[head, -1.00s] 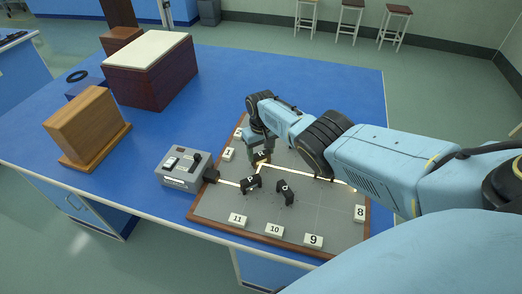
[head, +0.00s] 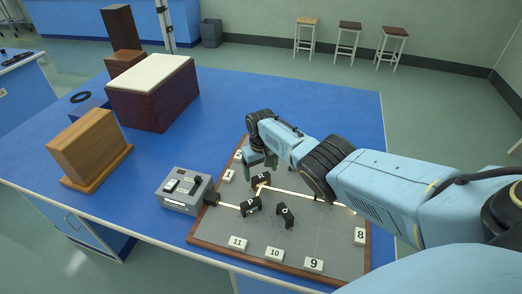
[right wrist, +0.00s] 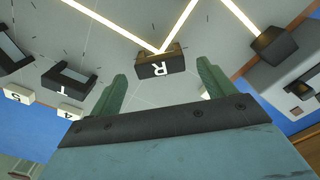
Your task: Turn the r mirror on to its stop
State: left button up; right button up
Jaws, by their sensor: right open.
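The R mirror (head: 261,180) is a small black block with a white letter, upright on the grey optical board (head: 320,222). In the right wrist view the R mirror (right wrist: 155,66) sits beyond and between the fingertips, with clear gaps on both sides. A bright beam meets it and leaves at an angle. My right gripper (right wrist: 163,84) is open and empty; in the head view the right gripper (head: 256,164) hangs just behind the mirror. My left gripper is not in view.
Two more black mirrors (head: 250,206) (head: 285,214) stand nearer the front. The T block (right wrist: 70,78) stands beside R. White number tags, such as 9 (head: 313,264), line the board. A grey switch box (head: 185,190) stands left. Wooden blocks (head: 90,148) stand farther left.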

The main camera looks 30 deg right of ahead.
aim_at(261, 176)
notch_tip(261, 176, up, 12)
jog(key=p, duration=0.3)
jog(key=shift+f, duration=0.2)
